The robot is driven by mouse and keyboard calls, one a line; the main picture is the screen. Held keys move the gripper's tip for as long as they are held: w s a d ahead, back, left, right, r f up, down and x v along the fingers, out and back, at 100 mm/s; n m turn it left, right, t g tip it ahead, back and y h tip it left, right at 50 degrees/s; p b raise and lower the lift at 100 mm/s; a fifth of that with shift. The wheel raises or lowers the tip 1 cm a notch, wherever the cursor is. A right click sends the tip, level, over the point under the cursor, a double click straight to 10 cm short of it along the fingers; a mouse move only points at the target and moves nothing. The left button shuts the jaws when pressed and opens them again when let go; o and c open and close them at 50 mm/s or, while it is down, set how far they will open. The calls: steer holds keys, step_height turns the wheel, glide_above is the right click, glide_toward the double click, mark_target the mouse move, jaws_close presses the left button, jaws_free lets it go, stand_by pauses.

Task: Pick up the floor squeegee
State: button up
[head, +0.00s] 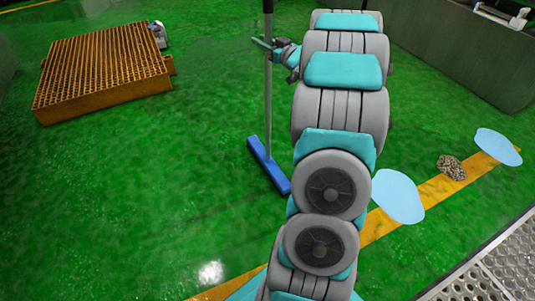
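The floor squeegee stands upright on the green floor, with a long grey pole (268,95), a dark grip at the top edge of the view and a blue head (268,167) flat on the floor. My gripper (266,44) is at the upper part of the pole, reaching in from the right. Its fingers overlap the pole in this view. The fingers are small here, and I cannot tell whether they are closed on the pole or only around or beside it. My arm covers the floor just right of the squeegee.
An orange grated platform (105,65) stands at the upper left, with a small grey-white object (158,35) at its corner. Light blue patches (398,196) and a brownish clump (452,167) lie by the yellow line at right.

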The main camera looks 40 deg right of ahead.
jaws_close()
stand_by(0.9)
